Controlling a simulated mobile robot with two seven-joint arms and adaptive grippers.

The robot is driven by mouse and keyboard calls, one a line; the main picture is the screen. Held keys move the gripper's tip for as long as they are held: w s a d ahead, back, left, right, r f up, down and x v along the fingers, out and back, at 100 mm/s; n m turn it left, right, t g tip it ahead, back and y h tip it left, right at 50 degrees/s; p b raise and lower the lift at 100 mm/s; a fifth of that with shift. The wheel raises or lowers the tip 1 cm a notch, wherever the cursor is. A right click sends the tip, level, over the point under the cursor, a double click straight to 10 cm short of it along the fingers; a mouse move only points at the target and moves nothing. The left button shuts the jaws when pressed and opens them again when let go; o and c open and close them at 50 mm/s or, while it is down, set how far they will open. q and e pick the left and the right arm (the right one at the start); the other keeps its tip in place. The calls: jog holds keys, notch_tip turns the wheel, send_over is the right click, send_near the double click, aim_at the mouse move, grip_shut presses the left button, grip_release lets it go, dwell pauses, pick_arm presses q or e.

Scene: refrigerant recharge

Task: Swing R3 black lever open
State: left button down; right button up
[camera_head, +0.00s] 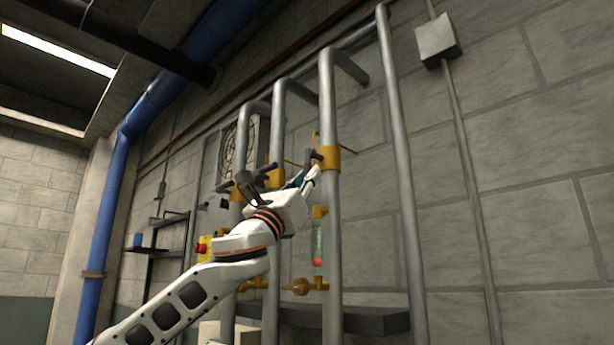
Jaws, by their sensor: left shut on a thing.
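Several upright grey pipes carry yellow valve bodies with black levers. The black lever (316,156) on the right-hand yellow valve (329,158) is small in view; I take it to be R3, though no label is readable. My left gripper (311,172) reaches up from the lower left, with its tip at this lever. It is shut on the lever, but the contact is small and partly hidden by the gripper. Another black lever (268,165) is at the middle valve (275,178), behind my wrist. My right gripper is not in view.
A sight glass with a red ball (318,262) hangs below the right valve. A dark shelf (375,321) lies under the pipes. A yellow box with a red button (203,248) is left of my arm. A blue pipe (104,225) stands farther left.

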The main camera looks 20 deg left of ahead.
pick_arm(q)
jog(key=shift+s+a+r, duration=0.15)
jog(key=shift+a+r, duration=0.05)
jog(key=shift+r, duration=0.1)
jog(key=c, duration=2.4)
grip_release()
jog(key=o, duration=0.4)
jog(key=shift+d+f, duration=0.1)
jog(key=shift+f, duration=0.05)
jog(key=shift+f, duration=0.25)
jog(key=v, duration=1.1)
jog(key=shift+s+f, duration=0.1)
jog(key=shift+s, duration=0.1)
